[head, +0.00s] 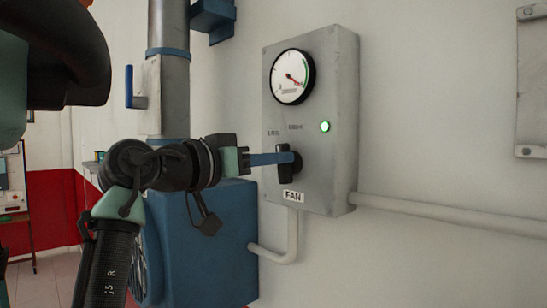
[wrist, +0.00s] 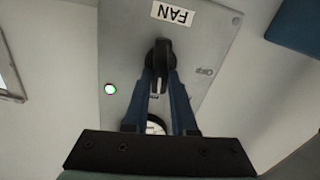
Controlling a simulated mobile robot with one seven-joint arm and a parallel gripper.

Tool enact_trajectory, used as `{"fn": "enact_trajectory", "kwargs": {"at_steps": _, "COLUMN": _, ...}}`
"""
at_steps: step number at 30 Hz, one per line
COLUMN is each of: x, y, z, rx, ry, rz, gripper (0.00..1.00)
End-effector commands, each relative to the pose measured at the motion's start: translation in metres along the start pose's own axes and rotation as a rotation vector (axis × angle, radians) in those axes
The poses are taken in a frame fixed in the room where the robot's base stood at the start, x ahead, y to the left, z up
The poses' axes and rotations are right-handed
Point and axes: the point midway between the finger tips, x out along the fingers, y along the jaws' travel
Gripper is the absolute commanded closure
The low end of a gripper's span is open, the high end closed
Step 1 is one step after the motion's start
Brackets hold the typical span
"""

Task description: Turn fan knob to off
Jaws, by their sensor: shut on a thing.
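The fan knob (head: 287,163) is a black handle low on a grey control box (head: 340,90) fixed to the wall, above a white FAN label (head: 293,196). The handle stands roughly upright in the head view. My gripper (head: 285,158) reaches it from the left, with its blue fingers shut on the knob. In the wrist view the knob (wrist: 160,62) sits between the two finger tips of my gripper (wrist: 160,75). A green lamp (head: 324,126) is lit on the box. A round gauge (head: 292,77) is above, its needle pointing toward the lower right.
A blue housing (head: 205,225) and a vertical duct (head: 168,75) with a blue lever (head: 129,87) stand left of the box. A conduit (head: 440,213) runs right along the wall. The wall right of the box is mostly clear.

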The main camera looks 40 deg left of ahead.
Motion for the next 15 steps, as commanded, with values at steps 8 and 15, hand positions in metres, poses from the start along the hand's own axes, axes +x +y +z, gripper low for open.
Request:
{"fn": "enact_trajectory", "kwargs": {"at_steps": 8, "x": 0.0009, "y": -0.0015, "z": -0.0013, "rx": -0.245, "ry": 0.002, "rz": 0.002, "gripper": 1.00}}
{"fn": "enact_trajectory", "kwargs": {"at_steps": 15, "x": 0.0008, "y": -0.0036, "z": -0.0009, "rx": -0.474, "ry": 0.001, "rz": 0.002, "gripper": 1.00}}
